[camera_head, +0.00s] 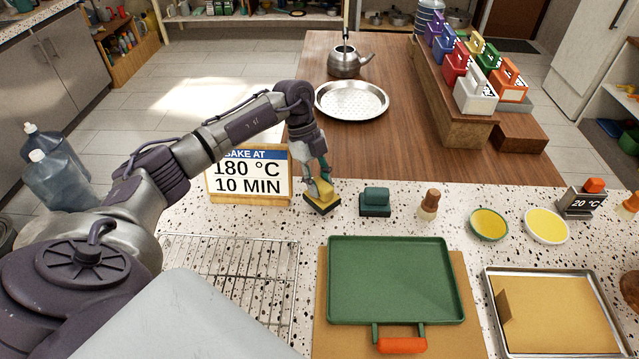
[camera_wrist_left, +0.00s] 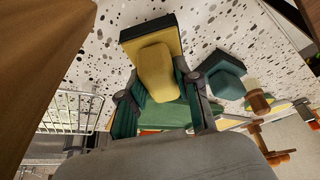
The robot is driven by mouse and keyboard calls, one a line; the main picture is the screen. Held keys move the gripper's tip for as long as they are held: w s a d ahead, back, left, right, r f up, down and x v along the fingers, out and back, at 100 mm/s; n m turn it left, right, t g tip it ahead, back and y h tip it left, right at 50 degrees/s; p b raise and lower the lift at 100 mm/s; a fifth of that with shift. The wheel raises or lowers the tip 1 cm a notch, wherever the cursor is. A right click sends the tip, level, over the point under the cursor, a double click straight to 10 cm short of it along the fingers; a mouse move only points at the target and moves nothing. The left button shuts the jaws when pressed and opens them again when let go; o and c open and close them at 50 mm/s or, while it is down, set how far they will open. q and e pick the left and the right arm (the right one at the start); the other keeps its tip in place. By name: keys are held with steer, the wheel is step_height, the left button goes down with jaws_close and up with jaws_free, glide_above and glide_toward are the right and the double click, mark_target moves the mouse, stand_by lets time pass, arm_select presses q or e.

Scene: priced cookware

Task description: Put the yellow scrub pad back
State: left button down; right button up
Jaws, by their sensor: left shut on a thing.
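The yellow scrub pad (camera_head: 321,201) has a yellow grip on a dark-edged base. It is at the speckled counter, just right of the baking sign; I cannot tell whether its base touches the counter. My left gripper (camera_head: 319,179) comes down on it from above and is shut on its yellow grip. In the left wrist view the scrub pad (camera_wrist_left: 157,68) sits between the fingers, its base pointing away. A green scrub pad (camera_head: 375,202) stands on the counter just to the right, and it also shows in the left wrist view (camera_wrist_left: 226,74). My right gripper is not in view.
The "180 °C 10 MIN" sign (camera_head: 249,178) stands close left of my gripper. A wire rack (camera_head: 230,285) and a green tray (camera_head: 395,280) lie nearer. A wooden-handled brush (camera_head: 429,204) and two yellow-filled bowls (camera_head: 489,224) (camera_head: 546,226) stand to the right.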

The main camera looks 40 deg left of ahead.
arm_select(q)
steer(key=shift+f, duration=0.75)
steer(key=shift+f, duration=0.1)
steer(key=c, duration=0.8)
jaws_free()
steer(key=shift+r, duration=0.2)
steer(key=shift+b+v, duration=1.4)
steer(key=shift+v, duration=4.55)
